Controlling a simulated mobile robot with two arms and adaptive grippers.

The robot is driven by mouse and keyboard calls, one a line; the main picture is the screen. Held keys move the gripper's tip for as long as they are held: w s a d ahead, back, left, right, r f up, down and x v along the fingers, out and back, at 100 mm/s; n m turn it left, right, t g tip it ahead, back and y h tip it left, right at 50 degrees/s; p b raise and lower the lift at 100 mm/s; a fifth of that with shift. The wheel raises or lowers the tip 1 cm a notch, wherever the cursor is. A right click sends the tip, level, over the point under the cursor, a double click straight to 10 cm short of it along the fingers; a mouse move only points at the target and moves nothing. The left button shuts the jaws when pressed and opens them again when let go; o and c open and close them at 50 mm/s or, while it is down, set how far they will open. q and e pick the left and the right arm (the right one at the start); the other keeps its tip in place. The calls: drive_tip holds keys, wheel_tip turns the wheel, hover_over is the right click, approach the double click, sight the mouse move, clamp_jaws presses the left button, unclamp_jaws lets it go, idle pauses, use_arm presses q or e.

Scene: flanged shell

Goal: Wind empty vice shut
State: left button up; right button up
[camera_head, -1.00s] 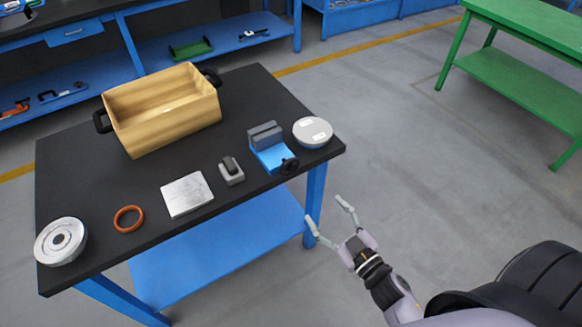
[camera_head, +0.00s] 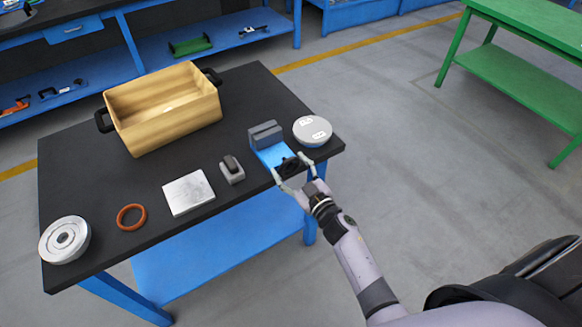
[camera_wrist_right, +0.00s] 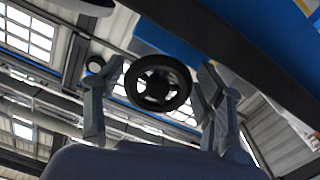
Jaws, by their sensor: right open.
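The blue vice (camera_head: 271,153) with grey jaws (camera_head: 265,135) sits at the table's right front edge, empty. Its black handwheel (camera_head: 290,166) faces the front edge. My right gripper (camera_head: 292,170) is open at the handwheel, one finger on each side of it. In the right wrist view the spoked handwheel (camera_wrist_right: 158,83) shows between the open fingers (camera_wrist_right: 155,95); I cannot tell whether they touch it. My left gripper is not in view.
A round grey flanged part (camera_head: 312,130) stands close right of the vice. A small grey block (camera_head: 231,170), metal plate (camera_head: 188,193), orange ring (camera_head: 131,217) and silver disc (camera_head: 65,240) lie leftward. A wooden box (camera_head: 163,127) stands behind on the black table (camera_head: 95,185).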

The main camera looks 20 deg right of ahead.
drive_tip(key=shift+c, duration=0.5)
drive_tip(key=c, duration=0.8)
drive_tip(key=shift+d+n, duration=0.1)
drive_tip(key=shift+n, duration=1)
drive_tip(key=o, duration=0.9)
